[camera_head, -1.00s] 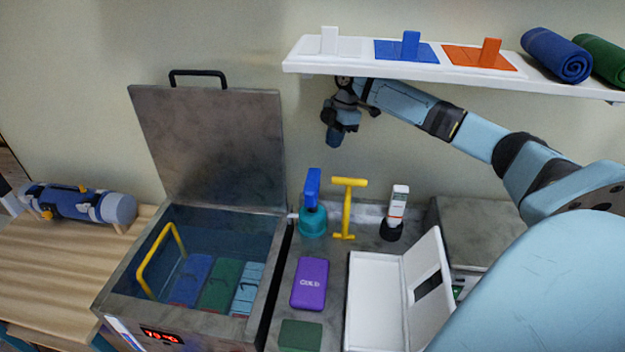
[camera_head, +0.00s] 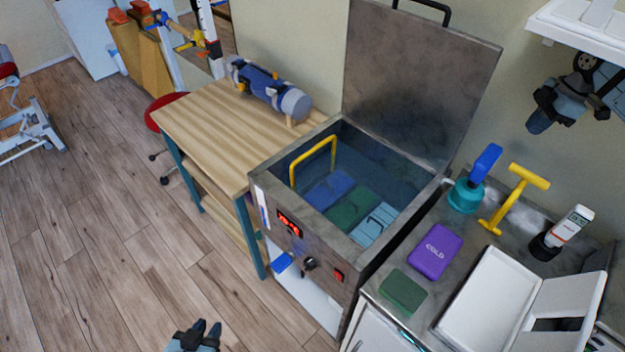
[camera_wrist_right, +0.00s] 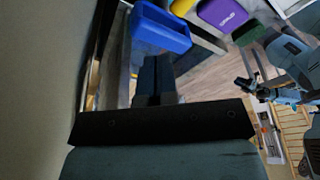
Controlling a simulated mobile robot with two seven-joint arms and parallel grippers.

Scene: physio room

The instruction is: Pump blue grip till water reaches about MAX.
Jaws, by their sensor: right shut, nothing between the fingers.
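The blue grip (camera_head: 486,162) stands slightly tilted on a teal pump base (camera_head: 465,196) at the tank's right side. In the right wrist view a blue block (camera_wrist_right: 160,28), apparently this grip, lies just beyond the fingertips with no clear contact. My right gripper (camera_head: 538,122) is shut and empty, above and to the right of the grip; its fingers (camera_wrist_right: 155,75) show together. My left gripper (camera_head: 207,328) is low at the bottom edge, fingers apart and empty. The open steel tank (camera_head: 262,170) holds water; a white and blue strip gauge (camera_head: 262,205) is on its front, its marks too small to read.
A yellow T-handle (camera_head: 515,195), a bottle in a black holder (camera_head: 568,230), a purple COLD pack (camera_head: 435,250), a green block (camera_head: 403,290) and an open white box (camera_head: 490,300) crowd the counter. The raised lid (camera_head: 410,80) stands behind the tank. A white shelf (camera_head: 580,35) overhangs at right.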

